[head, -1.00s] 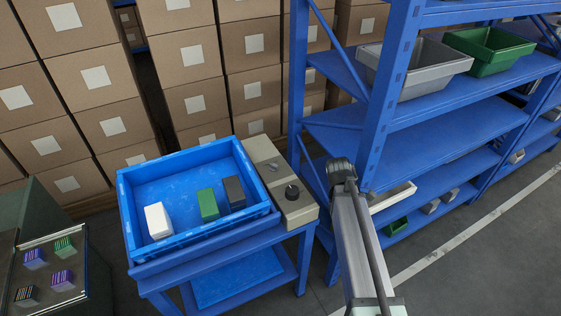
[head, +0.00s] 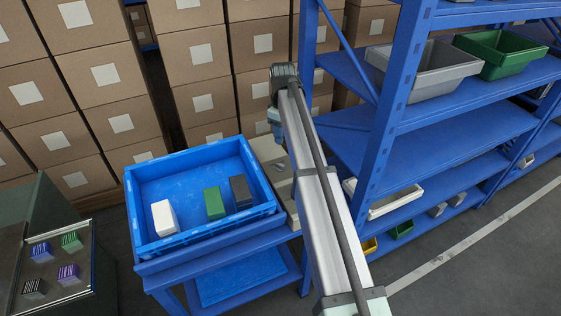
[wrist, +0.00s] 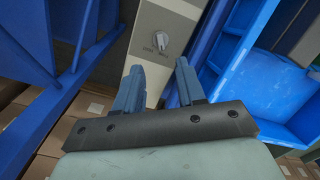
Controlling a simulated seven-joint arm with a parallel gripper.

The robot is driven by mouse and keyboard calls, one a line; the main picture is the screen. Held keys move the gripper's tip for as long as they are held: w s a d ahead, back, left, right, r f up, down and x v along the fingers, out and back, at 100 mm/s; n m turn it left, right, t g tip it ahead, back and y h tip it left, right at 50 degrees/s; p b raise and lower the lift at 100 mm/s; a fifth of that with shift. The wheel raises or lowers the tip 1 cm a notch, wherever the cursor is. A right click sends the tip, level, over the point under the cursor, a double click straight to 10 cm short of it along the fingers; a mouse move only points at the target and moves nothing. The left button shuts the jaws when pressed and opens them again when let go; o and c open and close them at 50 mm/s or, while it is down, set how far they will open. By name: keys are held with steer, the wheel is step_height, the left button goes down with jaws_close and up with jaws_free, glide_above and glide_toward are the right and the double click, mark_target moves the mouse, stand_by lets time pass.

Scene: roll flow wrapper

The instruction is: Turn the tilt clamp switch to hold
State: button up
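The tilt clamp switch (wrist: 162,40) is a small grey rotary knob on a beige control panel (wrist: 170,16). It shows in the wrist view, with small lettering beside it that is too blurred to read. My gripper (wrist: 158,70) is open, its two blue-grey fingers apart with nothing between them. The switch lies beyond the fingertips, roughly in line with the gap, and no contact shows. In the head view the panel (head: 264,149) stands at the right side of a blue tray, and my arm covers much of it. I cannot clearly make out the switch there.
The blue tray (head: 137,207) holds a white, a green and a dark block on a blue stand. A blue shelf rack (head: 392,110) with grey and green bins stands close on the right. Cartons (head: 120,95) are stacked behind. A case with small striped packs (head: 85,262) is at left.

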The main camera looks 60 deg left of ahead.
mark_target(280, 164)
steer(key=f, duration=1.3)
steer(key=shift+s+a, duration=0.25)
steer(key=shift+a, duration=0.15)
jaws_close()
